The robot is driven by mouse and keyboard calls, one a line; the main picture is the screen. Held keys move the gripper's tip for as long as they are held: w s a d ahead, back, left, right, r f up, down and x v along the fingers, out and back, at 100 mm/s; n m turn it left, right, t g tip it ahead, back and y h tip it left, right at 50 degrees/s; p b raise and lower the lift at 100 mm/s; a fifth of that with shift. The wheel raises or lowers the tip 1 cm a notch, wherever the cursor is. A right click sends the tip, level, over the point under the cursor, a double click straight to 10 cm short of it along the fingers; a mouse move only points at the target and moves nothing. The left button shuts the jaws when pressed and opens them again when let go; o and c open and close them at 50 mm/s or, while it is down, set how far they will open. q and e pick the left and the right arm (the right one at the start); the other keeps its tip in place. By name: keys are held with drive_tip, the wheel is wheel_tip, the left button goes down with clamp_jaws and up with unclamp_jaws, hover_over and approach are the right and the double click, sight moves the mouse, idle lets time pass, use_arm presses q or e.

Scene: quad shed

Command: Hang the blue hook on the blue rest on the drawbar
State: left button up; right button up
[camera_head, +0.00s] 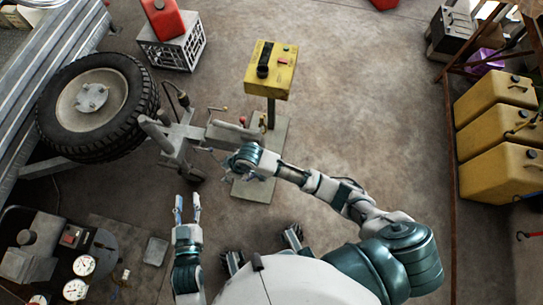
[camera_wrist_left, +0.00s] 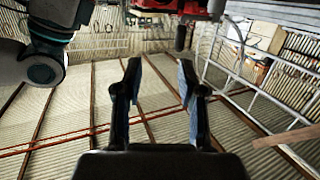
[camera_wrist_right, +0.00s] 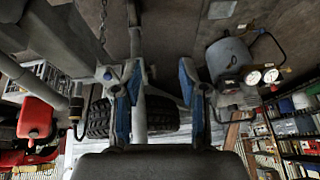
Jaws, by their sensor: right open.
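The grey drawbar (camera_head: 180,136) runs from the trailer on the left towards the middle of the head view. My right gripper, seen in the right wrist view (camera_wrist_right: 160,72), is open, with grey drawbar tubes behind its fingers. In the head view its wrist hides the drawbar's end and most of the fingers. A small blue knob (camera_wrist_right: 108,76) shows beside its left finger; I cannot tell whether it belongs to the rest. I cannot make out the blue hook for certain. My left gripper (camera_head: 187,199) is open and empty, left of my body and below the drawbar.
A trailer wheel (camera_head: 92,100) stands at the left. A yellow box (camera_head: 270,70) on a post stands just beyond the drawbar's end. A gauge unit (camera_head: 75,262) sits at the lower left. Yellow canisters (camera_head: 495,130) fill a rack at the right. The floor right of the post is clear.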

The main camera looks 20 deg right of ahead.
drive_tip(key=s+d+r+m+t, duration=0.4)
drive_tip(key=s+d+r+t, duration=0.1)
drive_tip(key=d+r+t, duration=0.1)
drive_tip(key=s+d+r+m+t+h, duration=0.1)
drive_tip(key=s+d+r+m+t, duration=0.3)
drive_tip(key=d+r+t, duration=0.3)
wheel_tip(320, 180, up, 2)
drive_tip(key=shift+s+d+r, duration=0.1)
drive_tip(key=shift+s+d, duration=0.25)
drive_tip(key=shift+d, duration=0.9)
